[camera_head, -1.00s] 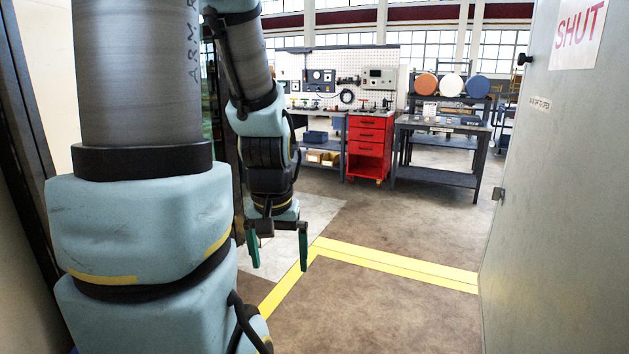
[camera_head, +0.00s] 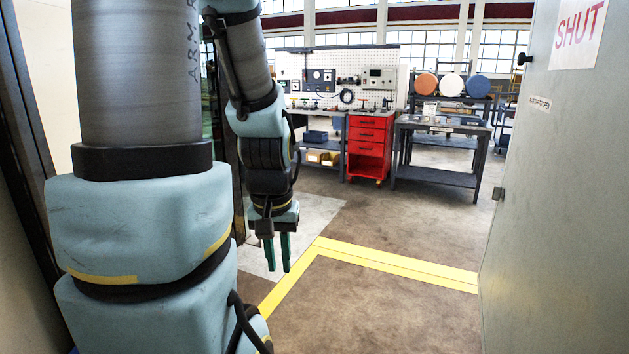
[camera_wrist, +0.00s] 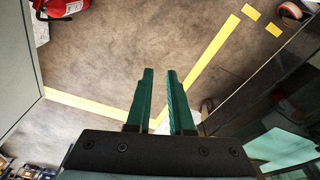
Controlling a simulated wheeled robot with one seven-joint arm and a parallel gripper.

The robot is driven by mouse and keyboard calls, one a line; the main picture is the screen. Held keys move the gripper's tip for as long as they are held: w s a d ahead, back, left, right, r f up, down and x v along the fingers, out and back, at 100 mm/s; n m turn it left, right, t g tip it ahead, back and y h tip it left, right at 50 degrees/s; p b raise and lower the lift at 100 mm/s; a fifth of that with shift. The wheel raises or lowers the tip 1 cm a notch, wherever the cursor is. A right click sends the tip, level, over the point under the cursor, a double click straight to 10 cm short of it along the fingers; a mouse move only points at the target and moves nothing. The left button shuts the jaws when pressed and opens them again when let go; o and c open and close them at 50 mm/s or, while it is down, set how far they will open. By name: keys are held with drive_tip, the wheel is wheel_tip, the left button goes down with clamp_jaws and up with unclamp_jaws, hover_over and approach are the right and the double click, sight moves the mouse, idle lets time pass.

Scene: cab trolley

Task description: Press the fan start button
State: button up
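My gripper (camera_head: 278,268) hangs fingers down over the floor, left of centre in the head view. It holds nothing. Its two green fingers are close together, with a narrow gap between them; the fingers also show in the wrist view (camera_wrist: 160,72). I cannot make out a fan start button in either view. Two grey control boxes, a left one (camera_head: 321,76) and a right one (camera_head: 378,78), are at the pegboard far behind the gripper; their small details are too small to read.
A grey door (camera_head: 560,190) with a SHUT sign (camera_head: 579,30) stands close on the right. A red drawer cabinet (camera_head: 369,145) and a grey table (camera_head: 440,125) stand at the back. The floor around the yellow line (camera_head: 400,264) is clear. A red extinguisher (camera_wrist: 62,18) shows in the wrist view.

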clamp_jaws()
idle(0.8)
